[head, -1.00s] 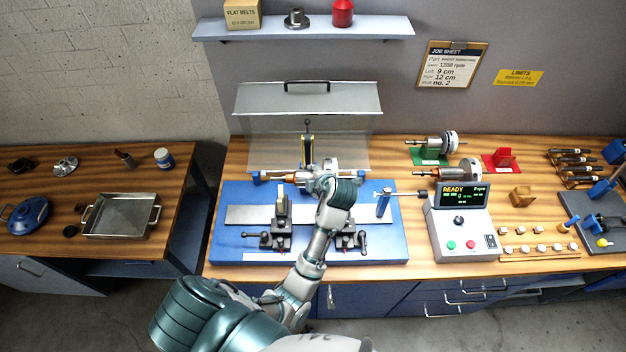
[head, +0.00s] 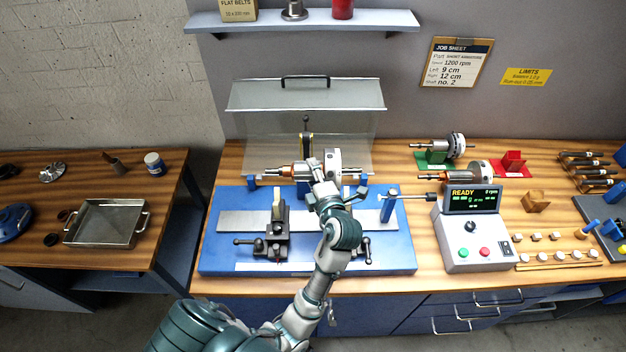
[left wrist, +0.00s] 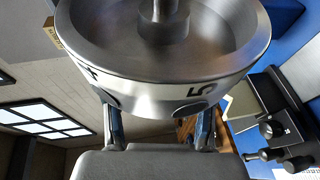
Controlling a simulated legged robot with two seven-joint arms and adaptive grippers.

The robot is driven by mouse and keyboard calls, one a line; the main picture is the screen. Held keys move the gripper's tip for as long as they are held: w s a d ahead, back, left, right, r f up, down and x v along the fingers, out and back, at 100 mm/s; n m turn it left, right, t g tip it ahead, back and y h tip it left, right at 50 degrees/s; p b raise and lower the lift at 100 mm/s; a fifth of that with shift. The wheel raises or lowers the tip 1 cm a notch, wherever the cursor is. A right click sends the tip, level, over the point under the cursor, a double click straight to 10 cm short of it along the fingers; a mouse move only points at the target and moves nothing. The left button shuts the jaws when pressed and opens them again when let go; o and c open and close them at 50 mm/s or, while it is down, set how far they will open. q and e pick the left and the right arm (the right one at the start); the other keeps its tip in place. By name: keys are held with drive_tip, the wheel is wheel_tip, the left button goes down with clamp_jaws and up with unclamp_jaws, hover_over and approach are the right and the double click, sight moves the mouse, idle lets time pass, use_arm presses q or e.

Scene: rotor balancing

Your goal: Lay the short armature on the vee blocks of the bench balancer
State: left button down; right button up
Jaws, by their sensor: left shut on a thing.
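My left gripper (head: 316,178) is shut on an armature (head: 333,160) with a copper-coloured section, a silver disc and a thin shaft, which I take to be the short armature. It is held level over the back of the bench balancer (head: 225,250). In the left wrist view, the silver rotor (left wrist: 165,60) with number marks fills the top between my two fingers. The left vee block (head: 277,240) stands on the balancer's rail and is bare. The right vee block (head: 362,245) is partly hidden by my arm. My right gripper is not in view.
Blue posts (head: 252,181) stand at the back of the balancer, below a raised clear guard (head: 305,95). The control box (head: 472,240) reading READY stands at the right.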

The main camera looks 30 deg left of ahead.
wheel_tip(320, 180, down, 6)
drive_tip(key=b, duration=0.6)
use_arm(q)
wheel_tip(320, 180, down, 11)
drive_tip(key=b, duration=0.2)
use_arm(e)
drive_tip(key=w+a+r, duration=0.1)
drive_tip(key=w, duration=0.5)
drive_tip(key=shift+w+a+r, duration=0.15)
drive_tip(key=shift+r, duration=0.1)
use_arm(q)
drive_tip(key=shift+a+r, duration=0.1)
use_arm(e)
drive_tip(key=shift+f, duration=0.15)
use_arm(q)
drive_tip(key=shift+s+b, duration=0.1)
drive_tip(key=shift+b, duration=0.3)
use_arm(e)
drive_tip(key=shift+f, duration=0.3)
use_arm(q)
drive_tip(key=shift+b, duration=0.3)
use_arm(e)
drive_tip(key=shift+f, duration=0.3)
